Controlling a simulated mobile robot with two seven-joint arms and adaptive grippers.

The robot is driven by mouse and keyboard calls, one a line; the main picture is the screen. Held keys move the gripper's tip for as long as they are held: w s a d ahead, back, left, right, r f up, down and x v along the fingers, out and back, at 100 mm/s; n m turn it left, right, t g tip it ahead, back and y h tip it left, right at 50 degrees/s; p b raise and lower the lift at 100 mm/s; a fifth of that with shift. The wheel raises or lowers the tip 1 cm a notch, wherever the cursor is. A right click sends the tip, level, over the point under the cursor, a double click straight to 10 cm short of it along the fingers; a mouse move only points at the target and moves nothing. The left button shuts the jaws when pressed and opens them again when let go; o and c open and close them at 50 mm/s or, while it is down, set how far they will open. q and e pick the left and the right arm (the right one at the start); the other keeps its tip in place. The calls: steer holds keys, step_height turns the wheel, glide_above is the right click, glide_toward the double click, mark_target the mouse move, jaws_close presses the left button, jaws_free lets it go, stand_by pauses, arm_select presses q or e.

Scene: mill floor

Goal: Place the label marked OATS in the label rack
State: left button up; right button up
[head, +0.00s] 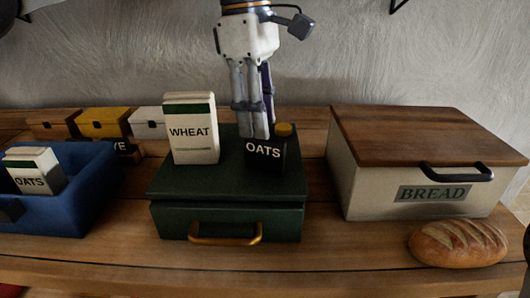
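A white carton also marked OATS (30,175) stands in the blue bin at the left. I cannot make out a label rack for certain. My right gripper is not in view.
A white WHEAT carton (190,130) stands on the case, just left of my gripper. A bread box (415,135) and a loaf (458,243) are at the right. The blue bin (60,215) is at the left. Small brown, yellow (103,122) and white boxes, with a partly hidden black label (127,148), are behind.

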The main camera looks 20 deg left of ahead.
mark_target(265, 155)
arm_select(q)
steer(key=f, duration=0.3)
steer(key=shift+w+d+f, duration=0.1)
steer(key=shift+d+f, duration=0.1)
steer(key=shift+d, duration=0.05)
jaws_close()
